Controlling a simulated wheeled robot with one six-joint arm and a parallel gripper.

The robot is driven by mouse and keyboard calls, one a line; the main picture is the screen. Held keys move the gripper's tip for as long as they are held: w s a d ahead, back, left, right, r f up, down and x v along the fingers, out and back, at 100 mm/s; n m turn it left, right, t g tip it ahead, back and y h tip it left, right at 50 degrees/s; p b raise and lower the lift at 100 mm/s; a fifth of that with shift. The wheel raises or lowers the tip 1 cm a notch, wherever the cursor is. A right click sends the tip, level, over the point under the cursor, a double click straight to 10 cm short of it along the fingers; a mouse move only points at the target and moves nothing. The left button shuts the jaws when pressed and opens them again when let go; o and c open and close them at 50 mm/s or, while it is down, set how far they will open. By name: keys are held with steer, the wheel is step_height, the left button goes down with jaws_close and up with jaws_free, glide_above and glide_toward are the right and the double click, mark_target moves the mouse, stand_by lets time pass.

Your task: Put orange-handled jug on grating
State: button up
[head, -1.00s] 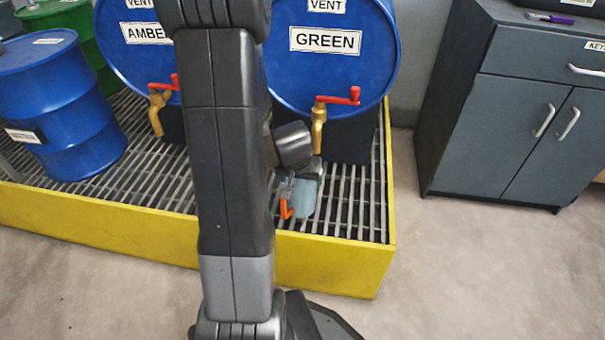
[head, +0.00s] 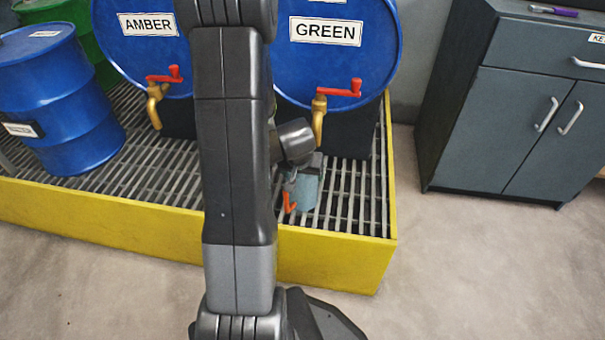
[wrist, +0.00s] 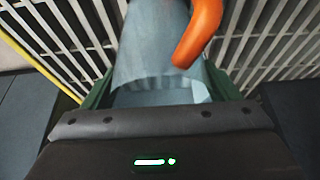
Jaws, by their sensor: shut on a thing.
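The jug (head: 308,187) is translucent pale blue with an orange handle (head: 289,203). In the head view it is low over the front right part of the grating (head: 150,172), below the GREEN drum's tap. In the wrist view the jug (wrist: 150,45) and its handle (wrist: 203,28) fill the upper middle, with the grating (wrist: 275,40) behind. My gripper (wrist: 160,92) is shut on the jug, one finger on each side. In the head view my gripper (head: 293,176) is partly hidden by my arm. I cannot tell whether the jug's base touches the grating.
The blue GREEN drum (head: 345,65) and AMBER drum (head: 140,60) lie behind with brass taps and red levers. The GREEN tap (head: 319,120) is close above the jug. A yellow rim (head: 335,262) edges the grating. A grey cabinet (head: 515,115) stands at right.

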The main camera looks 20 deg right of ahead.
steer(key=o, duration=1.2)
steer(key=shift+f, duration=0.1)
steer(key=p+v, duration=0.6)
steer(key=v, duration=0.6)
